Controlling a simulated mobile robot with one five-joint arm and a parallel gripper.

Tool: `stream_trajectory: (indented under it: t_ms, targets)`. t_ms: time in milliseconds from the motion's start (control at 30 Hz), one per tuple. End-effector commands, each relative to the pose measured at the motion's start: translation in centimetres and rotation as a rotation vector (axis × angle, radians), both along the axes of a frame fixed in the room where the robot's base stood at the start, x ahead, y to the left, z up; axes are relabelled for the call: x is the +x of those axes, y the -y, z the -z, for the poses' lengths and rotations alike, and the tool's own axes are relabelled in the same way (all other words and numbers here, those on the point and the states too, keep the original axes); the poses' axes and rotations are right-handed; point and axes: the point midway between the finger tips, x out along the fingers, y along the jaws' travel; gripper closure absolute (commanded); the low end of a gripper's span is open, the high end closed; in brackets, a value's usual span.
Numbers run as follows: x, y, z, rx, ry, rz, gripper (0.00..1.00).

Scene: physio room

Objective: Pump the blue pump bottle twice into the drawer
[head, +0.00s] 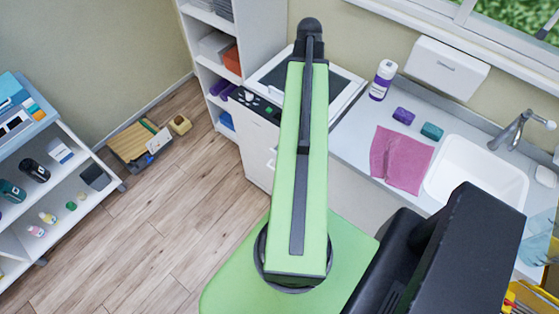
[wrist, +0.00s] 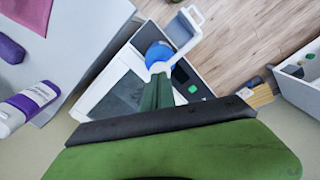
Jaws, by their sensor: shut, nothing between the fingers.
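The blue pump bottle (wrist: 157,52) is seen from above in the wrist view, with a pale pump head over its round blue body. In the head view I cannot make it out behind my arm. My gripper (wrist: 159,80) is shut and empty, its dark green fingers together right at the pump head. I cannot tell whether they touch it. The drawer also shows left of my arm in the head view (head: 258,107).
A white and purple bottle (head: 382,80), two small blocks and a pink cloth (head: 401,160) lie on the counter by the sink (head: 470,168). A shelf cart (head: 62,190) stands at left. The wooden floor between is mostly clear.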

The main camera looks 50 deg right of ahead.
Motion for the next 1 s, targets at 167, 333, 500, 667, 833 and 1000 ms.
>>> stream_trajectory:
  t_ms: [167,333,500,667,833,1000]
  targets:
    - [0.0,0.0,0.0,0.0,0.0,0.0,1.0]
    - [0.0,0.0,0.0,0.0,0.0,0.0,1.0]
    - [0.0,0.0,0.0,0.0,0.0,0.0,1.0]
    - [0.0,0.0,0.4,0.0,0.0,0.0,1.0]
    - [0.0,0.0,1.1,0.0,0.0,0.0,1.0]
    - [0.0,0.0,1.7,0.0,0.0,0.0,1.0]
